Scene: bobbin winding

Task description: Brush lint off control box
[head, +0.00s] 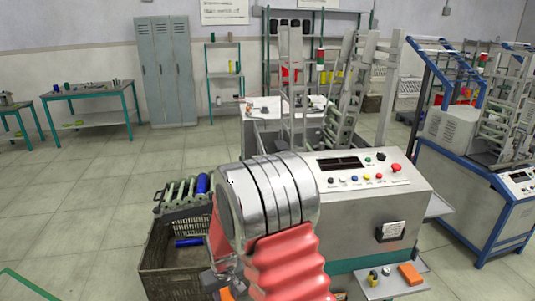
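The control box (405,205) is a light grey cabinet right of centre. Its sloped top panel (362,170) carries a dark display, a row of coloured buttons and a red mushroom button. I cannot make out lint on it at this size. My arm's silver joint and red bellows stand in front of its left side and hide part of it. Grey parts at what seems to be my gripper (222,279) show low, left of the bellows, close to a small orange patch. Its fingers cannot be made out. No brush can be clearly identified.
A small shelf (385,289) at the box's lower front holds an orange block (410,273) and small items. A dark crate (165,283) with blue rolls stands at left. A blue-framed machine (480,195) stands at right. The floor at left is open.

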